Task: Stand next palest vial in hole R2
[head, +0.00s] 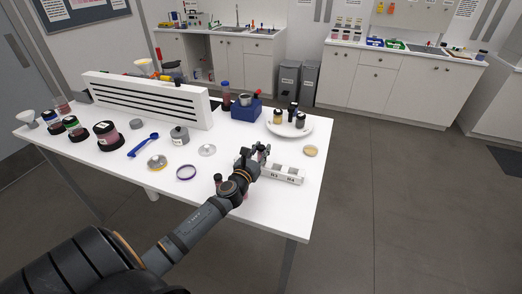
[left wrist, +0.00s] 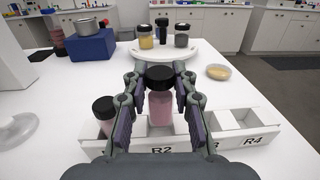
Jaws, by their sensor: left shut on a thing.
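My left gripper (left wrist: 160,98) is shut on a pale pink vial (left wrist: 160,108) with a black cap, and it also shows in the head view (head: 260,151). The vial is upright over the R2 place of the white rack (left wrist: 228,147); I cannot tell how far its base is in the hole. A darker pink vial (left wrist: 105,117) with a black cap stands in the hole left of R2. The R4 hole is empty. In the head view my arm hides the left part of the rack (head: 285,174). My right gripper is not in view.
A round white plate (head: 289,128) behind the rack bears three black-capped vials. A shallow dish (head: 310,151) lies right of it. A blue block (head: 241,111) stands behind left. Jars, lids and a blue spoon (head: 143,146) lie on the table's left.

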